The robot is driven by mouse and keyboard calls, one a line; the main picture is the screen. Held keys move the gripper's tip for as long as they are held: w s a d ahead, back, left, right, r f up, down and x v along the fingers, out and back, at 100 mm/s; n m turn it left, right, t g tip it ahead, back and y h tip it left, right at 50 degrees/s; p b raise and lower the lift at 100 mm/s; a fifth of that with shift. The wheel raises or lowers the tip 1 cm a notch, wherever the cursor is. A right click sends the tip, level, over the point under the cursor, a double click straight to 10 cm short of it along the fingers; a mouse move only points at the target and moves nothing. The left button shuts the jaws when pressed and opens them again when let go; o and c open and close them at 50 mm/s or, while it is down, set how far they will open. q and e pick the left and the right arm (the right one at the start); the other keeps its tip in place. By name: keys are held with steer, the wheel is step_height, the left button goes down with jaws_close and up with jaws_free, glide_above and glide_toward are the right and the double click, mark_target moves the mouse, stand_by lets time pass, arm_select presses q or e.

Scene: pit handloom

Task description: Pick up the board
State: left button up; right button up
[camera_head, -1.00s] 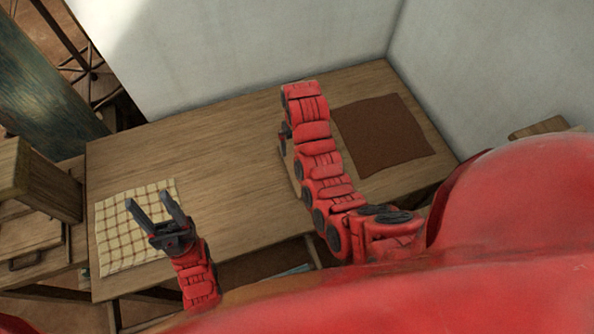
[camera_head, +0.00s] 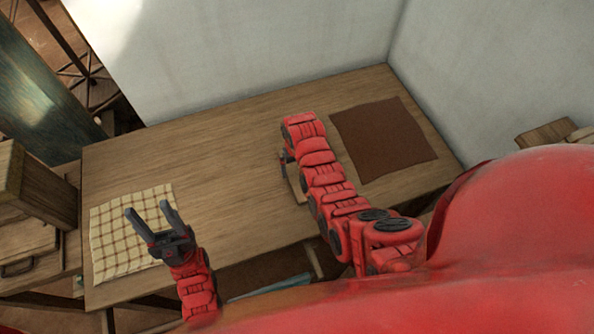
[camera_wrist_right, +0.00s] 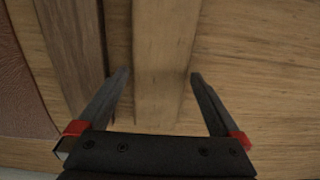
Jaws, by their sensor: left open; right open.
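A pale wooden board (camera_wrist_right: 168,28) runs up the middle of the right wrist view, lying on the table. My right gripper (camera_wrist_right: 159,75) is open, with one finger on each side of the board and visible gaps to it. In the head view my right arm hides most of the board; a pale edge (camera_head: 293,182) shows left of the arm. The right fingers are mostly hidden there too. My left gripper (camera_head: 148,222) is open and empty above the checked cloth at the table's left end.
The checked cloth (camera_head: 106,245) lies flat on the wooden table (camera_head: 225,150). A brown cloth (camera_head: 382,138) lies to the right of my right arm. A darker wooden strip (camera_wrist_right: 72,45) lies left of the board. White walls (camera_head: 250,50) stand behind; the table's middle is clear.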

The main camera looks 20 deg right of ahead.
steer(key=shift+f, duration=0.95)
steer(key=shift+c, duration=0.3)
steer(key=c, duration=1.1)
steer(key=shift+r, duration=0.15)
steer(key=shift+c, duration=0.3)
